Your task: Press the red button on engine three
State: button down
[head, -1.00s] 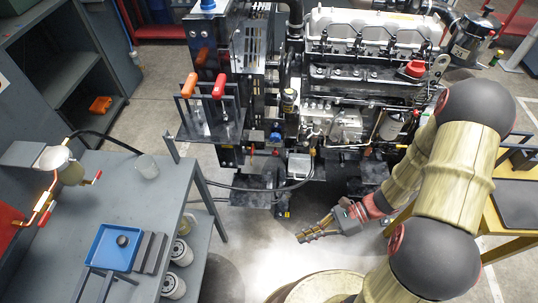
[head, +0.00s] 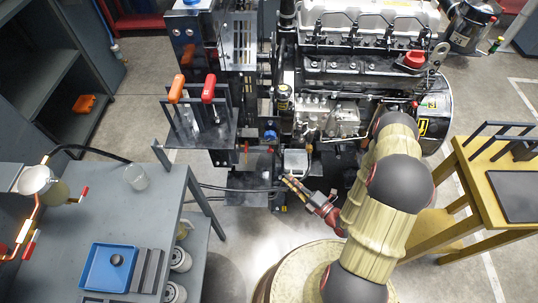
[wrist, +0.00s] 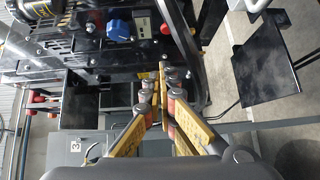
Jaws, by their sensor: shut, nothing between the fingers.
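The diesel engine (head: 365,55) stands at the back centre in the head view. My gripper (head: 288,181) is low in front of it, near the dark lower frame parts, with its fingers together and empty. In the wrist view my gripper (wrist: 162,80) points up the picture toward a dark engine panel with a blue connector (wrist: 119,29). The fingertips appear apart from these. A plate marked 3 (wrist: 83,148) shows at lower left.
A grey bench (head: 75,215) with a blue tray (head: 108,267) stands at left. Orange and red levers (head: 208,89) rise left of the engine. A yellow table (head: 475,185) is at right. Black cables (head: 240,188) run low near my gripper.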

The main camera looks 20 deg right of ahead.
jog(key=shift+w, duration=0.1)
dwell(0.4)
jog(key=b, duration=0.5)
send_near(270, 148)
jog(key=w+a, duration=0.3)
jog(key=a, duration=0.2)
jog(key=shift+w+r, duration=0.2)
jog(key=shift+r, duration=0.25)
jog(key=shift+w, duration=0.1)
